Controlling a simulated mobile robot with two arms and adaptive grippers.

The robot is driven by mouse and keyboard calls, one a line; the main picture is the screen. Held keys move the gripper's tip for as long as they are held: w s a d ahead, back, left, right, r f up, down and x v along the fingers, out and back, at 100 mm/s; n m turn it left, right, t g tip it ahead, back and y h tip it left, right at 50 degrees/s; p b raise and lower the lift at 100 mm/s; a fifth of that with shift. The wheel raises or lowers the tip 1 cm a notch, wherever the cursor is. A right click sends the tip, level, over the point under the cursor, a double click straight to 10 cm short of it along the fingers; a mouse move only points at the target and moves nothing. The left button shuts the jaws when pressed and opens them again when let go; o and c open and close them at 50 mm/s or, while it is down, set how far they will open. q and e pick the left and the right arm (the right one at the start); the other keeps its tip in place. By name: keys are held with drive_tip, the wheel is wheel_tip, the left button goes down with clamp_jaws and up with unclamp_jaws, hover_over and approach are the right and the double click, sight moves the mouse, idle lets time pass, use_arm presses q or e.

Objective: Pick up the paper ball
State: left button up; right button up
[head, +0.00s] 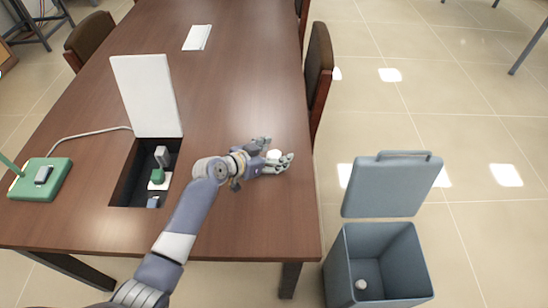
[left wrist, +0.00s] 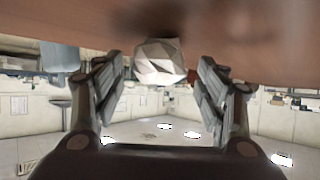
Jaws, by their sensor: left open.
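A white crumpled paper ball (head: 274,154) lies on the brown table (head: 235,210) near its right edge. In the left wrist view the paper ball (left wrist: 160,62) shows between the two fingers, toward their tips. My left gripper (head: 277,152) is open around the ball, with a finger on either side; in the left wrist view (left wrist: 160,82) gaps show between the fingers and the ball. My right gripper is not in view.
A grey bin (head: 378,262) with a raised lid stands on the floor right of the table, with a small white ball inside. A table socket box (head: 128,172) has its white lid (head: 146,97) up. Chairs (head: 319,70) stand along the table. A green lamp base (head: 40,179) is at left.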

use_arm(q)
drive_tip(key=c, duration=0.8)
drive_tip(key=shift+o, duration=0.2)
